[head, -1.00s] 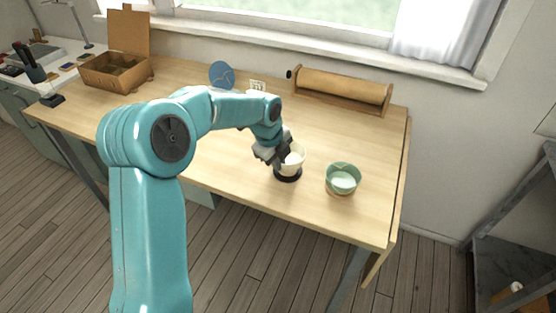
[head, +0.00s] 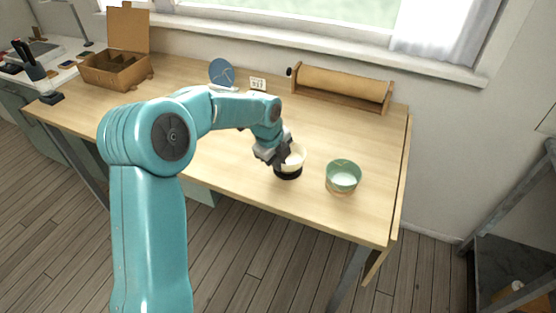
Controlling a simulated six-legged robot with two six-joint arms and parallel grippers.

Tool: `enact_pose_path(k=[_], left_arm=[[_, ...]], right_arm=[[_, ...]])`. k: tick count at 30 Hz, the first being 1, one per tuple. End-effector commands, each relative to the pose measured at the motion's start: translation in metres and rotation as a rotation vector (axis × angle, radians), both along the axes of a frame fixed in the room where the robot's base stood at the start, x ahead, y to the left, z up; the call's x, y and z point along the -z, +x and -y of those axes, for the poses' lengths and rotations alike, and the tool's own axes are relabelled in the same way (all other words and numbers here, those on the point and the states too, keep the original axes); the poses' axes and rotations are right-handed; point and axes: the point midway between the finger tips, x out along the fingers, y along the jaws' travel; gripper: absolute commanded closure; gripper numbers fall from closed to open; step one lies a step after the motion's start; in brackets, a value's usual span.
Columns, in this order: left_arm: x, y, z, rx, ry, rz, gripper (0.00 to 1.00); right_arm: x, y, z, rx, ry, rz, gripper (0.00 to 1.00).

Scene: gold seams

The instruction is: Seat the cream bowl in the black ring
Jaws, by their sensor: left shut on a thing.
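The cream bowl (head: 294,160) is upright over the black ring (head: 288,174) on the wooden table, near its front edge. My left gripper (head: 282,155) comes in from the left and is shut on the bowl's left side. The bowl's lower part is close to or inside the ring; I cannot tell whether it rests on it. The gripper hides part of the bowl's left rim. My right gripper is not in view.
A green bowl (head: 343,176) stands right of the ring. A paper roll holder (head: 340,91), a blue disc (head: 221,71), a small card (head: 258,84) and an open cardboard box (head: 116,69) stand at the back. The table's middle is clear.

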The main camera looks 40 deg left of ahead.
Motion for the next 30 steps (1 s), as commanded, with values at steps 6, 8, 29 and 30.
enact_pose_path(k=[6,8,29,30], left_arm=[[0.006,0.000,0.000,0.000,0.000,0.000,1.00],[0.008,0.000,0.000,0.000,0.000,0.000,1.00],[0.014,0.000,0.000,0.000,0.000,-0.001,0.89],[0.014,0.000,0.000,0.000,0.000,-0.001,0.76]], right_arm=[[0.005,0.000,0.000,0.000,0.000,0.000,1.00],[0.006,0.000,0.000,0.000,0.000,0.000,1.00],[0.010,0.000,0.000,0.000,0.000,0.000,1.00],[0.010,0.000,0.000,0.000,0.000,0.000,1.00]])
